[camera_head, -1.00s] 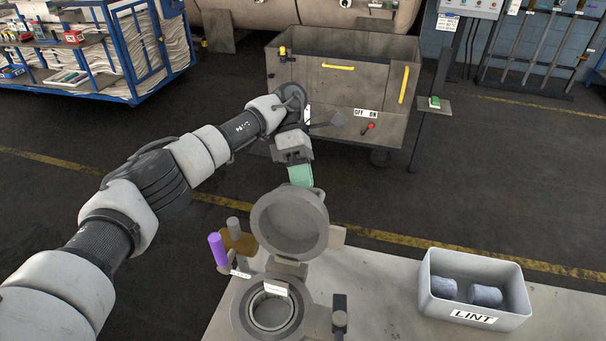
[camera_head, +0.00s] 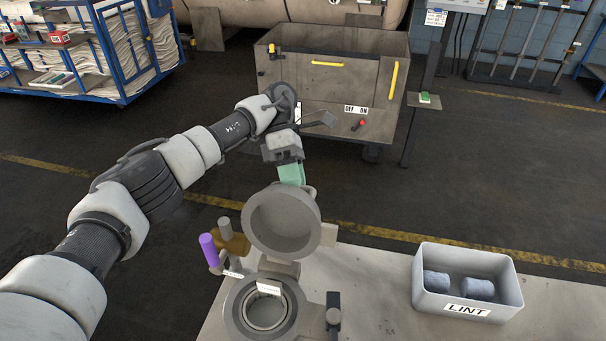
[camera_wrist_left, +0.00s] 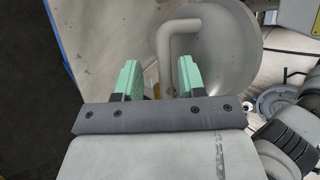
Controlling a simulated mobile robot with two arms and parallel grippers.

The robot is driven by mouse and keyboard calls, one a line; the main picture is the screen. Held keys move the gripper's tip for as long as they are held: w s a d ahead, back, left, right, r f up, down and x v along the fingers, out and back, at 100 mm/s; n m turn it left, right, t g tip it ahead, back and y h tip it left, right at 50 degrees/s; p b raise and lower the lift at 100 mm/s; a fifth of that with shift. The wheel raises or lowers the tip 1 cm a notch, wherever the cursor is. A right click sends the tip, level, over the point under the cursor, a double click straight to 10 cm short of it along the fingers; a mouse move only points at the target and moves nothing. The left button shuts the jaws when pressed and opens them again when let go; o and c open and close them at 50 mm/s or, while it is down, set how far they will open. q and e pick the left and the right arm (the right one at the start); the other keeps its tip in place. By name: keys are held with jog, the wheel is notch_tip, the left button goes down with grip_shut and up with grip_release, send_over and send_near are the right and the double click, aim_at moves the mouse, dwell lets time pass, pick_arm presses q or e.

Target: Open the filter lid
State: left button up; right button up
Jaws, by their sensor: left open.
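The round grey filter lid (camera_head: 281,221) stands swung up on its hinge behind the filter housing (camera_head: 240,311), its hollow underside facing the head camera. The housing mouth is uncovered, with a ring-shaped insert (camera_head: 266,312) inside. My left gripper (camera_head: 292,178) is at the top edge of the lid, on its far side. In the left wrist view its two green fingers (camera_wrist_left: 158,80) are apart, with the lid's bent handle (camera_wrist_left: 181,26) ahead of them and partly between them. Contact with the handle cannot be told. My right gripper is out of view.
A grey LINT bin (camera_head: 466,282) with blue-grey rolls stands on the bench (camera_head: 365,290) at right. A purple-gripped handle (camera_head: 209,250) is left of the housing, and a dark clamp (camera_head: 333,312) is right of it. A large grey cart (camera_head: 335,90) stands beyond on the floor.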

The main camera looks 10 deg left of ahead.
pick_arm(q)
jog(key=s+d+r+b, duration=0.3)
jog(key=d+r, duration=0.7)
jog(key=d, duration=0.1)
jog(key=shift+s+r, duration=0.3)
jog(key=shift+r, duration=0.05)
